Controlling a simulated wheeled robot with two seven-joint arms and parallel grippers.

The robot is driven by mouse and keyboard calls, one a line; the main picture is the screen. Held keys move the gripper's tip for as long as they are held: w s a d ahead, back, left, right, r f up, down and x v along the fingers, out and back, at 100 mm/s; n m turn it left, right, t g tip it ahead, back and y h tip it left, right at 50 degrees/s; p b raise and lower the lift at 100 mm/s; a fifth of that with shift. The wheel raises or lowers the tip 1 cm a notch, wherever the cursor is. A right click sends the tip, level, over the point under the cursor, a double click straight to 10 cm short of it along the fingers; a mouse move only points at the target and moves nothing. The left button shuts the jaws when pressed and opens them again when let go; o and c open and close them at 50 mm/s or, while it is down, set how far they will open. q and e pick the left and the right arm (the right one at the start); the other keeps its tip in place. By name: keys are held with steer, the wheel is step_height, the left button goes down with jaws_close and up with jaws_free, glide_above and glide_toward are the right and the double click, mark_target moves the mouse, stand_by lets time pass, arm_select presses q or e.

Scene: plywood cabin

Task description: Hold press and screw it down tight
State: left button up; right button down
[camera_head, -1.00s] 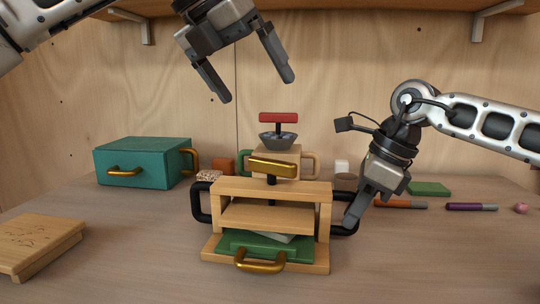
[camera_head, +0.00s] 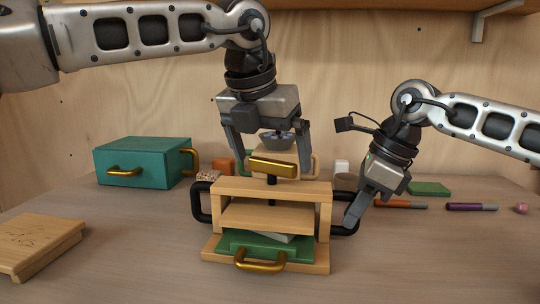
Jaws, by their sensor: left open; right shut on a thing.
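The wooden press (camera_head: 230,187) stands upright in the middle of the table, with a black side handle on each side. Its gold screw handle (camera_head: 272,167) sits on a dark screw above the top beam. A green block with a gold handle (camera_head: 262,254) lies in the press's base, with a pale sheet on it under the pressing board. My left gripper (camera_head: 270,172) is open, pointing down, its fingers on either side of the gold screw handle; I cannot tell if they touch it. My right gripper (camera_head: 352,222) is shut on the press's right black handle (camera_head: 342,230).
A teal box (camera_head: 140,165) with gold handles stands at the back left. A wooden board (camera_head: 35,245) lies at the front left. Behind the press is another wooden device with a grey bowl (camera_head: 278,141). Orange and purple (camera_head: 465,207) tools lie at the right.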

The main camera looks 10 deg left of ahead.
arm_select(q)
steer(key=shift+w+d+f, duration=0.1)
steer(key=shift+w+f, duration=0.1)
steer(key=shift+f, duration=0.3)
steer(key=c, duration=0.9)
